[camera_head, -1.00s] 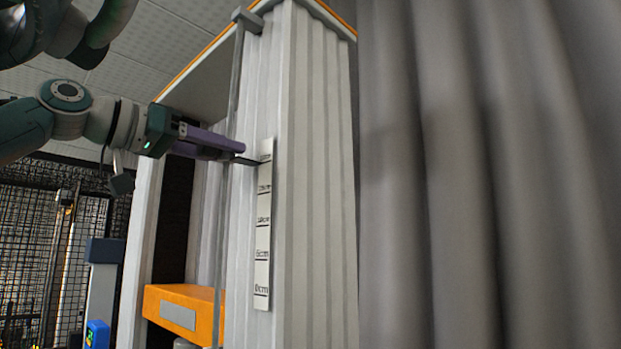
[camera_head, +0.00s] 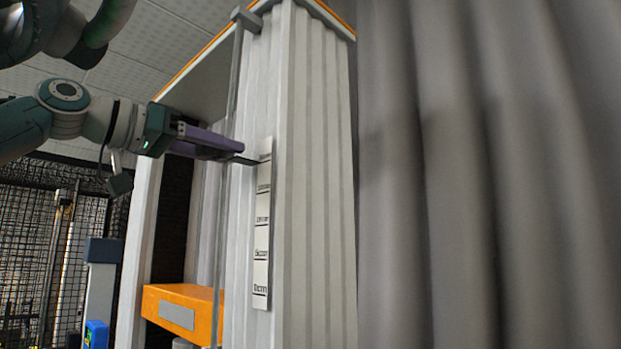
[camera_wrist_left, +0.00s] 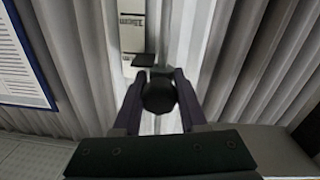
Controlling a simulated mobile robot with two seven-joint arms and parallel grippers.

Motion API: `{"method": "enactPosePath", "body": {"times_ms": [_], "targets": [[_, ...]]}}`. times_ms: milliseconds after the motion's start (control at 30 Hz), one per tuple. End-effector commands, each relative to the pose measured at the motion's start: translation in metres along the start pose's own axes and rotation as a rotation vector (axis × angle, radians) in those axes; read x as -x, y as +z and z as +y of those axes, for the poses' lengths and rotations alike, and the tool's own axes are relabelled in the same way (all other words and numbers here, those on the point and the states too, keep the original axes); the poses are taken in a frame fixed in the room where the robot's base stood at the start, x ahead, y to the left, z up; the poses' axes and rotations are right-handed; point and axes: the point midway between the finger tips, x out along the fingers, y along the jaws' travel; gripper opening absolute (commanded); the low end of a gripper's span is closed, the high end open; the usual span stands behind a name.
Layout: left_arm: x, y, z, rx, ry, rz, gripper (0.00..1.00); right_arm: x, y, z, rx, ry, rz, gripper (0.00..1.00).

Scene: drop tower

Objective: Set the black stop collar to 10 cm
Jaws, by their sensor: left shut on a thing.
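My left gripper (camera_head: 238,151) is shut on the black stop collar. Its purple fingers hide most of the collar in the head view. In the left wrist view the dark round collar (camera_wrist_left: 158,95) sits between the two fingertips (camera_wrist_left: 160,102). A flat black pointer (camera_head: 249,162) sticks out from it toward the white scale (camera_head: 262,236); the pointer also shows in the left wrist view (camera_wrist_left: 144,60). The pointer is at the upper end of the scale, close to the top mark and well above the 10 cm mark. My right gripper is not in view.
A thin grey vertical rod (camera_head: 237,75) runs beside the pale ribbed tower wall (camera_head: 312,180). An orange block with a grey plate (camera_head: 185,309) is low in the tower. A grey curtain (camera_head: 480,170) fills the right side. A wire fence stands at left.

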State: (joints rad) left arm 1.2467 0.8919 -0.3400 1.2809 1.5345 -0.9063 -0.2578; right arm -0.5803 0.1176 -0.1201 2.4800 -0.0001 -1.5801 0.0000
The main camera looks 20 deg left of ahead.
Motion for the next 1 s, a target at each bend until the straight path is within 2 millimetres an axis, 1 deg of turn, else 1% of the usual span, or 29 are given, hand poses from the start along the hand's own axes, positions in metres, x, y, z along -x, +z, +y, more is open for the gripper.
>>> {"method": "enactPosePath", "body": {"times_ms": [33,167,400,500,600,867,900,1000], "targets": [[0.000,0.004,0.002,0.001,0.009,0.001,0.00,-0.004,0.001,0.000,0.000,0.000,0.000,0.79],[-0.001,0.023,-0.001,0.001,0.010,0.001,0.00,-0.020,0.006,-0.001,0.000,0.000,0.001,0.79],[-0.001,0.079,-0.009,0.002,0.010,0.000,0.00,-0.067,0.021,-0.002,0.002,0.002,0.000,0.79],[-0.001,0.095,-0.012,0.002,0.011,0.001,0.00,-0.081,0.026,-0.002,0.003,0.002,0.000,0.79],[-0.001,0.101,-0.013,0.002,0.010,0.001,0.00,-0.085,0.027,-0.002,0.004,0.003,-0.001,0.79],[-0.001,0.098,-0.012,0.002,0.010,-0.001,0.00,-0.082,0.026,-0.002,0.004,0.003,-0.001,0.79],[-0.001,0.098,-0.012,0.002,0.010,-0.001,0.43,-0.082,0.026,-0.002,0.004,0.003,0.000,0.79],[-0.001,0.098,-0.013,0.002,0.009,0.000,0.54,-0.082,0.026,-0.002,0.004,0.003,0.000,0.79]]}}
